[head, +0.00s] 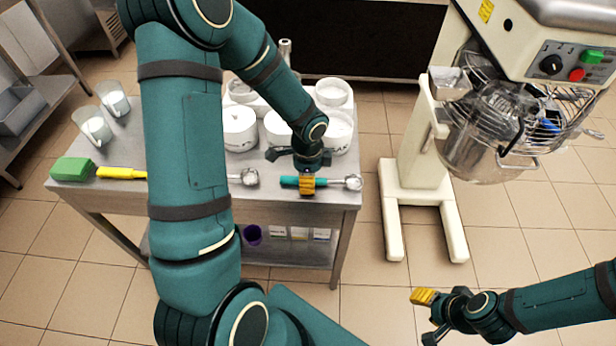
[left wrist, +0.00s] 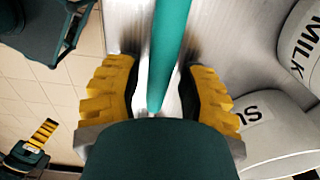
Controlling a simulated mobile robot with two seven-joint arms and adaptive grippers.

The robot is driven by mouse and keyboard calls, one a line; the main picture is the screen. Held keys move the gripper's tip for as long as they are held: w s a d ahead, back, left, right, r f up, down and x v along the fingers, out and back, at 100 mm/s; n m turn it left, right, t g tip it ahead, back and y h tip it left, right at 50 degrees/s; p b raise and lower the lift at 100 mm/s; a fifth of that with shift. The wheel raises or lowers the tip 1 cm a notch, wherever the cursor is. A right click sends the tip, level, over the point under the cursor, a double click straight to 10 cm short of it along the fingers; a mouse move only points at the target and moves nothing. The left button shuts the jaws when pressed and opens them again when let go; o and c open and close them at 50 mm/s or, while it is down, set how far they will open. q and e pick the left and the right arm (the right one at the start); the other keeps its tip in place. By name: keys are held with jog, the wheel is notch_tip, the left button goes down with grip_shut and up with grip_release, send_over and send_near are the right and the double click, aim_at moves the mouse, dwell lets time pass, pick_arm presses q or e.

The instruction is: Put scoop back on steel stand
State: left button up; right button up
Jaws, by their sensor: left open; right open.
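A scoop with a teal handle (head: 289,181) and a metal head (head: 353,183) lies on the steel table near its front right corner. My left gripper (head: 306,184) is open at the handle. In the left wrist view, the teal handle (left wrist: 165,50) runs between its two yellow finger pads (left wrist: 153,95), with visible gaps on both sides. Another metal scoop head (head: 248,177) lies to the left, its handle hidden by my left arm. A narrow upright steel piece (head: 285,52) shows behind the tubs; I cannot tell if it is the stand. My right gripper (head: 428,318) is open and empty over the floor.
White tubs (head: 240,127) stand close behind the scoop, some labelled. The table (head: 125,190) also holds a green block (head: 72,169), a yellow-handled tool (head: 120,172) and clear jugs (head: 92,126). A large mixer (head: 480,130) stands to the right.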

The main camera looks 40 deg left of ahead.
pick_arm(q)
notch_tip(320, 180, up, 12)
jog(key=p, duration=0.3)
jog(key=s+d+f+n+h, duration=0.1)
jog(key=s+d+f+n, duration=0.2)
jog(key=d+f, duration=0.3)
jog(key=s+d+f+n+t+h, duration=0.1)
jog(key=s+d+f+n, duration=0.2)
jog(key=d+f+n, duration=0.3)
jog(key=s+d+f+n+h, duration=0.2)
jog(key=s+d+f+n, duration=0.1)
jog(key=d+f, duration=0.3)
jog(key=shift+d+f+n+t, duration=0.2)
jog(key=shift+d+n+t, duration=0.1)
jog(key=shift+d+n, duration=0.5)
jog(key=shift+d, duration=0.1)
dwell(0.5)
